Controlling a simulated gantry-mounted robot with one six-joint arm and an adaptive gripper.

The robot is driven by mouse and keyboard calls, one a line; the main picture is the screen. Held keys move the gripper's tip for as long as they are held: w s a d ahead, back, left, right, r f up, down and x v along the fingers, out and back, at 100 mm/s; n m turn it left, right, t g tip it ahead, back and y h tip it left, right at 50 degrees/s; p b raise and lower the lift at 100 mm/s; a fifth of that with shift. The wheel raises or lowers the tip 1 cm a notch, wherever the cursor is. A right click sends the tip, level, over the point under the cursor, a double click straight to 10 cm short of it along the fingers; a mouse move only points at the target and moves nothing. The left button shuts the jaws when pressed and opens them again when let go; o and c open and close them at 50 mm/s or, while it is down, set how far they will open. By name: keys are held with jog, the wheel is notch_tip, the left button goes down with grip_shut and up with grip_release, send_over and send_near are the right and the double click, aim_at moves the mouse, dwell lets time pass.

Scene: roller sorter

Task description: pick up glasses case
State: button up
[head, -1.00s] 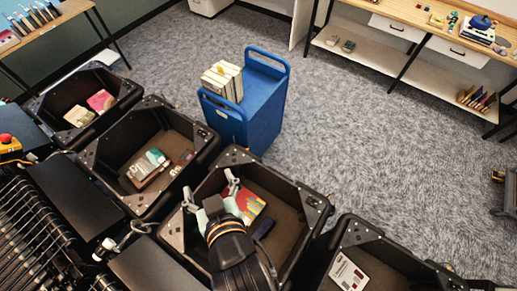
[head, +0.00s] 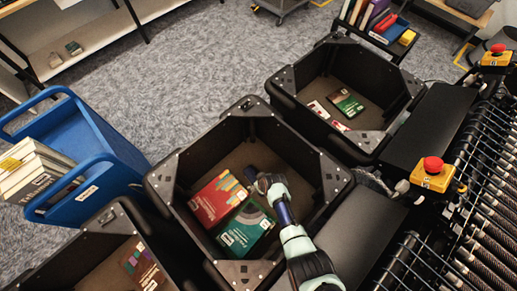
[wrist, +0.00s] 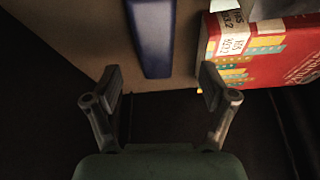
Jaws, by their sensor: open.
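The glasses case (wrist: 153,38) is a long dark blue object lying on the brown bin floor. In the wrist view it runs down from the top edge, left of the red patterned book (wrist: 262,48). My gripper (wrist: 160,84) is open and empty. Its fingers stand apart on either side of the case's near end, nearer the camera, with the case left of their middle. In the head view my gripper (head: 268,184) is inside the middle black bin (head: 160,183), right of the red book (head: 217,198).
A green book (head: 245,228) lies in the same bin, below the red one. The bin's high walls surround the gripper. Another bin (head: 395,110) stands at the upper right. A blue cart (head: 95,150) is at the left, and rollers (head: 470,190) with red buttons are at the right.

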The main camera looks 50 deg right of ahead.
jog(key=shift+w+d+f+b, duration=0.3)
jog(key=shift+w+f+b, duration=0.15)
jog(key=shift+f, duration=0.15)
jog(key=shift+w+d+f+b, duration=0.35)
jog(key=shift+f+b, duration=0.1)
jog(key=shift+f, duration=0.1)
jog(key=b+x, duration=0.4)
jog(key=x, duration=0.1)
jog(key=shift+s+f, duration=0.1)
jog(key=shift+f, duration=0.05)
jog(key=c, duration=1.3)
jog(key=shift+r, duration=0.3)
notch_tip(320, 180, up, 20)
jog(key=p, duration=1)
